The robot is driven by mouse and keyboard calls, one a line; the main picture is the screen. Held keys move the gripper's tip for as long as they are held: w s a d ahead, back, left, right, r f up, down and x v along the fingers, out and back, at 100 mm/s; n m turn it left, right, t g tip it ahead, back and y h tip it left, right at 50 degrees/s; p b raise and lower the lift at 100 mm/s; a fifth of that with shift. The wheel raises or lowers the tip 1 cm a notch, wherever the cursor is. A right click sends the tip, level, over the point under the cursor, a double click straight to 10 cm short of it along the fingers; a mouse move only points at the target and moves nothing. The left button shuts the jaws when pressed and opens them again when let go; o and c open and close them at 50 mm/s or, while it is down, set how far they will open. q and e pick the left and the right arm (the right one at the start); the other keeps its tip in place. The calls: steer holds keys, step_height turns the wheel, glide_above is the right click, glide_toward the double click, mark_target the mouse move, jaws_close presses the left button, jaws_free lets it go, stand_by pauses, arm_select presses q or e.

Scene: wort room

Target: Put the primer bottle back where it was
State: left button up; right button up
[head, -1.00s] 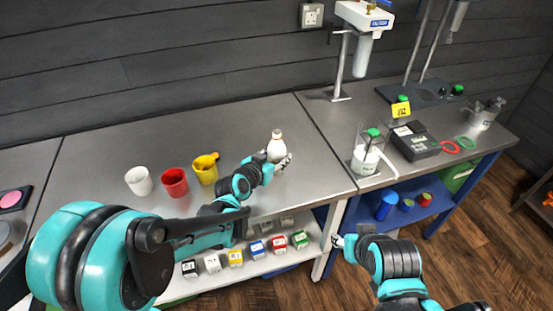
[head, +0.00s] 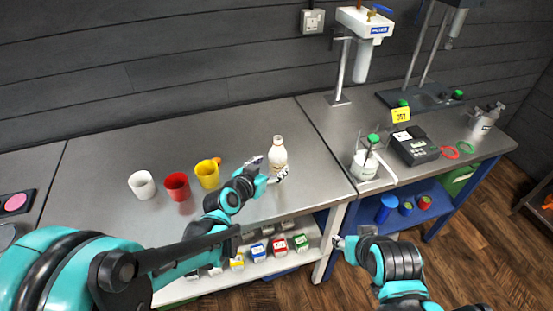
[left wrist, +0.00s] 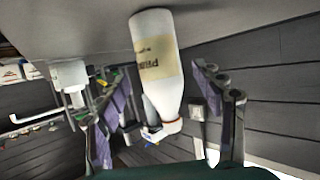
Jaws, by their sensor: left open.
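The primer bottle (head: 278,156), white with a tan label, stands upright on the grey worktop (head: 245,135), near the seam between the two tables. My left gripper (head: 268,173) is open at the near side of the bottle, with a finger to either side of it. The left wrist view shows the bottle (left wrist: 158,62) upside down between the spread fingers of the left gripper (left wrist: 165,95), with gaps at both sides; its label reads "PRIM" in part. My right gripper (head: 341,243) is low in front of the table edge; its jaws are too small to judge.
White (head: 142,184), red (head: 177,186) and yellow (head: 208,173) cups stand left of the bottle. A beaker with a green-capped bottle (head: 366,162) and a black device (head: 414,146) are to the right. Small boxes (head: 279,246) line the shelf below. The worktop behind the bottle is clear.

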arm_select(q)
steer(key=s+a+r+n+g+y+p, duration=0.1)
steer(key=s+a+n+g+y, duration=0.1)
steer(key=s+a, duration=0.5)
steer(key=s+a+n+g+y, duration=0.3)
steer(key=s+a, duration=0.5)
steer(key=s, duration=0.9)
steer(key=shift+a+r+y+p, duration=0.3)
steer(key=shift+r+y+p, duration=0.1)
steer(key=shift+y, duration=0.2)
